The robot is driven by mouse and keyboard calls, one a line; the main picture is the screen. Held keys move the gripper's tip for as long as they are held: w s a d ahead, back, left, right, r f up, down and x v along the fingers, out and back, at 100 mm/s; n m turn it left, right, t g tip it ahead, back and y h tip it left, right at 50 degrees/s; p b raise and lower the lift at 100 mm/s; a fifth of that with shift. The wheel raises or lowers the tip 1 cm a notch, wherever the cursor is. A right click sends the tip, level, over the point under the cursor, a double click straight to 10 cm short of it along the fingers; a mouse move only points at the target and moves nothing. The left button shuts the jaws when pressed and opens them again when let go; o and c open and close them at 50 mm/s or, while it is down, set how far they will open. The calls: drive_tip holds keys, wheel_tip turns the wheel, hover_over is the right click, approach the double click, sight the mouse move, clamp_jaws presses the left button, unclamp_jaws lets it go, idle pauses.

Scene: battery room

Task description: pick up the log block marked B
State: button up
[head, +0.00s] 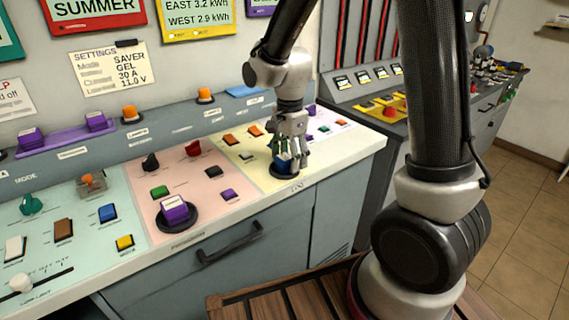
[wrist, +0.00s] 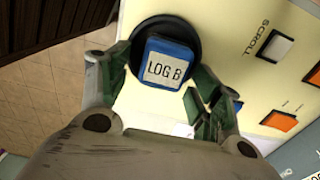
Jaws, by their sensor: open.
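The log block (wrist: 166,66) is a blue block with a white label reading LOG B. In the wrist view it sits on a round black base on the pale yellow panel. My gripper (wrist: 165,85) is open, with one green-padded finger on each side of the block. I cannot tell whether the fingers touch it. In the head view my gripper (head: 289,160) points down over the yellow panel section, and the blue block (head: 283,162) shows only partly behind the fingers, on its black base (head: 284,172) near the console's front edge.
A purple block (head: 174,208) stands on another round black base on the pink section. Several coloured buttons and knobs cover the console. In the wrist view a white button (wrist: 277,46) and an orange button (wrist: 279,120) lie to the right. A wooden slatted surface (head: 290,300) is below.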

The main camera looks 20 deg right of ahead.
drive_tip(key=shift+c, duration=0.4)
drive_tip(key=c, duration=1.1)
